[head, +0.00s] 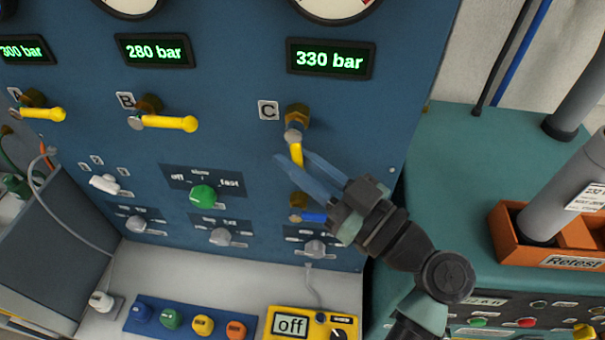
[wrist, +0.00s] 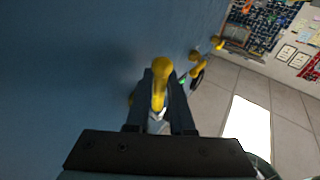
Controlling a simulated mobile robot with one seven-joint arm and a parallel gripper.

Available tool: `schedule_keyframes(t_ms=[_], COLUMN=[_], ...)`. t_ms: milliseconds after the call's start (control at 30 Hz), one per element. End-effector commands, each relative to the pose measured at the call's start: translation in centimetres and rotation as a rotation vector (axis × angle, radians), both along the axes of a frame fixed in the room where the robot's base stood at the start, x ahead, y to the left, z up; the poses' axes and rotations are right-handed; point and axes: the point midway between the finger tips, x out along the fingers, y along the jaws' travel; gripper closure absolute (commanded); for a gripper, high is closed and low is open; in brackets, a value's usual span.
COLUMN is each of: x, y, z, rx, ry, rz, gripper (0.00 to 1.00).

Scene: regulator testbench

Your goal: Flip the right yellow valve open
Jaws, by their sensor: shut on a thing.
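The right yellow valve (head: 296,152), marked C, sits on the blue panel below the 330 bar display. Its handle points down from the brass fitting, while the handles of valves A (head: 42,114) and B (head: 168,123) point to the right. My gripper (head: 294,157) reaches in from the lower right with one finger on each side of the handle, shut on it. In the wrist view the rounded yellow handle end (wrist: 161,72) stands up between the dark fingers (wrist: 160,98). The contact faces are hidden.
Below valve C is a brass fitting with a blue lever (head: 312,217), close to my gripper. A green knob (head: 203,196) and grey knobs are on the panel. A yellow meter reading off (head: 291,324) stands below. An orange tray (head: 512,248) is at right.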

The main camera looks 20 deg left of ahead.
Motion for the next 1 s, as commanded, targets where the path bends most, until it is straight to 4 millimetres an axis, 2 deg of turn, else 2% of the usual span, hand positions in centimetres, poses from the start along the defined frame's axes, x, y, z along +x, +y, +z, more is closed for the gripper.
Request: schedule_keyframes(t_ms=[33,567,600,667,1000], x=[-0.04,-0.17,-0.18,-0.18,-0.23], y=[0.15,0.42,0.44,0.44,0.13], z=[-0.64,0.07,0.07,0.07,-0.12], rx=[0.021,0.085,0.085,0.085,0.082], ry=[0.002,0.025,0.025,0.025,0.024], rz=[-0.001,0.003,0.003,0.004,0.001], gripper=[1.00,1.00,0.76,0.67,0.67])
